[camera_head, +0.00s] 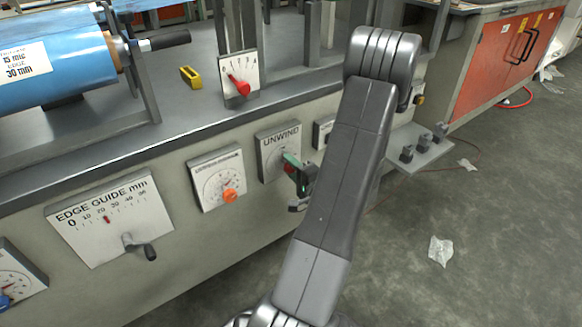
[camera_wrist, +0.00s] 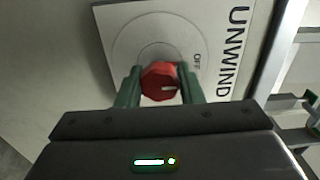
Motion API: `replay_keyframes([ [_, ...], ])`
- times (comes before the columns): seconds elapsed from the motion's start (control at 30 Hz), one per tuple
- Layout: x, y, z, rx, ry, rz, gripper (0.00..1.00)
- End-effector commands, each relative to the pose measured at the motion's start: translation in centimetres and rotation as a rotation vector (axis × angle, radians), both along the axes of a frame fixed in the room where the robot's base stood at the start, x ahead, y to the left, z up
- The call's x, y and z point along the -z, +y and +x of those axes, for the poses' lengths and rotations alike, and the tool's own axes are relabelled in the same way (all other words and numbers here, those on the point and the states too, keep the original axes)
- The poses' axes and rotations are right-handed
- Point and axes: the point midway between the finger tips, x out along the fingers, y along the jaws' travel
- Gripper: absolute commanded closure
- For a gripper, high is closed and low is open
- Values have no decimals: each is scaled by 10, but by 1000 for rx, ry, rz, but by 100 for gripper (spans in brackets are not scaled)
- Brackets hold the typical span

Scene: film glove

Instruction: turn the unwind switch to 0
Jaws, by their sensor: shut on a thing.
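The unwind switch is a red faceted knob (camera_wrist: 161,82) on a light plate (camera_wrist: 213,35) marked UNWIND, and the word OFF shows beside the dial. A pale pointer mark on the knob faces right in the wrist view. My gripper (camera_wrist: 160,88) has its two green fingers on either side of the knob and is shut on it. In the head view the UNWIND plate (camera_head: 274,142) is on the front of the machine, and my gripper (camera_head: 290,168) is at its lower right. The knob is mostly hidden there by the fingers. I see no 0 mark.
A small plate (camera_head: 323,132) is close on the right. A shelf with dark knobs (camera_head: 420,150) juts out beyond my arm. The floor at right is mostly open.

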Motion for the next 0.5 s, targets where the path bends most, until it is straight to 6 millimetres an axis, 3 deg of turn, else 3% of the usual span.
replay_keyframes([
  [0.07, 1, 0, -1, -1, 3, -1, 89],
  [0.1, 1, 0, -1, -1, 3, -1, 58],
  [0.17, 1, 0, -1, -1, 3, -1, 47],
  [0.5, 0, -1, -1, 0, 1, 0, 45],
])
